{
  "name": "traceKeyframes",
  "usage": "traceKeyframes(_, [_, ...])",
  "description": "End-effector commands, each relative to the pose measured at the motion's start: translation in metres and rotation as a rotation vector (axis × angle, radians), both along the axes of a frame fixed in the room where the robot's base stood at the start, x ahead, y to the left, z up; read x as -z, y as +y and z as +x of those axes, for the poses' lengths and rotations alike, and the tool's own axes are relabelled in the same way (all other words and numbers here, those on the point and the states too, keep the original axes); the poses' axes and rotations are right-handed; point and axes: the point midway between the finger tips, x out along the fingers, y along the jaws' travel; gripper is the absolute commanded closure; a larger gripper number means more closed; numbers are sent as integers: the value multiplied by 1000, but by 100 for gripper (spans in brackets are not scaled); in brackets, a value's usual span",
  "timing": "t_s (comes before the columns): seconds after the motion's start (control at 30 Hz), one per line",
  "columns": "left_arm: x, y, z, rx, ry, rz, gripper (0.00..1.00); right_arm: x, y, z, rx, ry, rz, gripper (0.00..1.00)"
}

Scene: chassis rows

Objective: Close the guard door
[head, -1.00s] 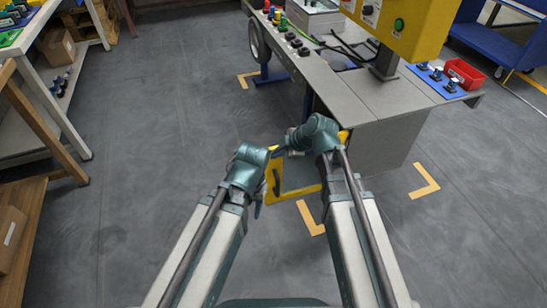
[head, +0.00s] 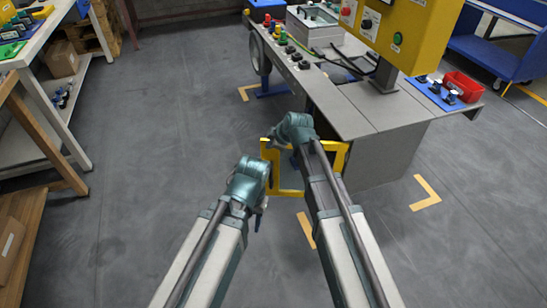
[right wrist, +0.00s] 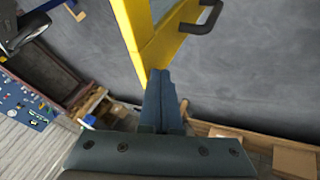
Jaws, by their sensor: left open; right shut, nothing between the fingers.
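The guard door (head: 288,194) is a yellow frame low at the near side of the grey bench in the head view. It stands swung out from the bench, partly behind my right arm. In the right wrist view, a yellow bar of the door (right wrist: 150,45) runs up from my fingertips, with a dark handle (right wrist: 203,18) on it. My right gripper (right wrist: 158,76) is shut and empty, its tips at the door's edge; I cannot tell whether they touch. My left gripper (head: 259,221) is open and empty, in front of the door's left side.
The grey bench (head: 385,105) carries a yellow control box (head: 405,35), a red bin (head: 463,86) and several small parts. A white-topped table (head: 38,40) and a wooden bench (head: 30,210) stand at the left. The floor between is clear.

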Motion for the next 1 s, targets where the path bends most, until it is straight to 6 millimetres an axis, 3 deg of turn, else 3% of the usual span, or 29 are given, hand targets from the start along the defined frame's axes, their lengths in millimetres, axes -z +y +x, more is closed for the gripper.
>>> traceKeyframes(0.03, [0, 0, 0, 0, 0, 0, 50, 0, 2, 19, 43, -1, -1, 100])
traceKeyframes(0.1, [0, 0, 0, 0, 0, 0, 50, 0, 0, 38, 110, -1, -1, 100])
traceKeyframes(0.5, [0, 0, 0, 0, 0, 0, 50, 0, -32, 136, 493, -1, -2, 100])
traceKeyframes(0.8, [0, 0, 0, 0, 0, 0, 50, 0, -75, 193, 760, 0, -1, 100])
traceKeyframes(1.0, [0, 0, 0, 0, 0, 0, 50, 0, -103, 217, 900, 0, 0, 100])
